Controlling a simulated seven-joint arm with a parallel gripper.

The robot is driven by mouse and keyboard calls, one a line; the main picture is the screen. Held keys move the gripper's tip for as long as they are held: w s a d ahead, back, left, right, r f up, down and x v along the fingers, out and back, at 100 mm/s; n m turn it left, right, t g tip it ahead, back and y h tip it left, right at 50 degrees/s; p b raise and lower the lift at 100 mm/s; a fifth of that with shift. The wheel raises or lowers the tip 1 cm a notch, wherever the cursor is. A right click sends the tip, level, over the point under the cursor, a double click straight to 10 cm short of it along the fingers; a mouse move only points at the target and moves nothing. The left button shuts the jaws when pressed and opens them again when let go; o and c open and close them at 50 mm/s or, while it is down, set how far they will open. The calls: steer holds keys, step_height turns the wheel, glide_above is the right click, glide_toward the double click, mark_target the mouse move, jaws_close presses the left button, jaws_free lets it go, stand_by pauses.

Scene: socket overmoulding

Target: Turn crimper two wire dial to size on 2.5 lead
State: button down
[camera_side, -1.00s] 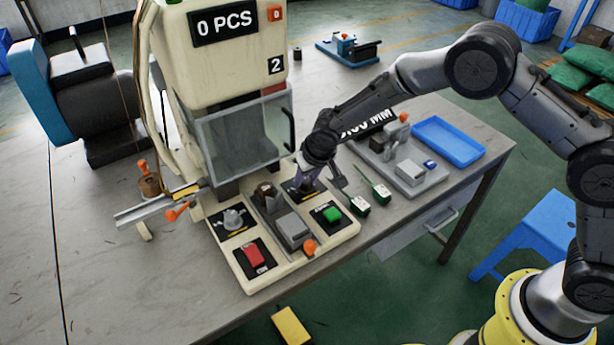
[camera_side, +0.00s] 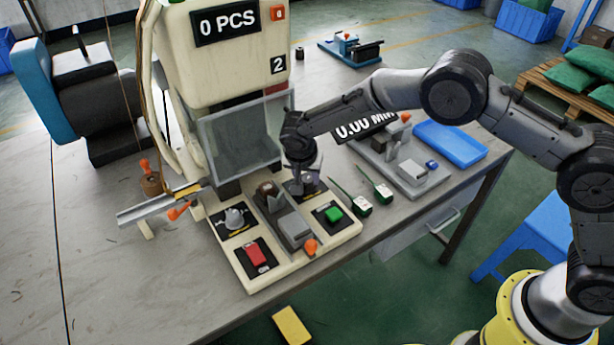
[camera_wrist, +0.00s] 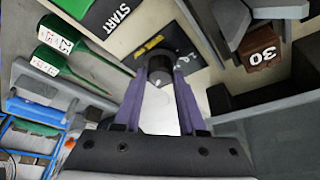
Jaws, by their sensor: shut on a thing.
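The dial in my gripper is a dark knob (camera_wrist: 158,66) on a black plate with yellow and white markings, on the crimper's control panel (camera_side: 283,273). My gripper (camera_wrist: 160,72) has its two purple fingers on either side of this knob, shut on it. In the side view my gripper (camera_side: 305,184) reaches down onto the panel's back right square and mostly hides the dial. The dial's setting cannot be read. Two green leads with white labels lie right of the panel; one lead (camera_wrist: 59,40) has a label that appears to read 2.5.
Another dial, grey (camera_side: 234,218), sits on the panel's left, with a red button (camera_side: 256,254) in front. A green button (camera_side: 333,214) is close to my gripper. A brown block (camera_side: 267,189) and the clear guard (camera_side: 240,135) stand beside it. A blue tray (camera_side: 451,144) lies right.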

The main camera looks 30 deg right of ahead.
stand_by(0.3)
steer(key=shift+a, duration=0.1)
steer(key=shift+c, duration=2.4)
jaws_free()
steer(key=shift+r, duration=0.1)
steer(key=v, duration=1.3)
steer(key=shift+r, duration=0.3)
steer(key=shift+a, duration=0.15)
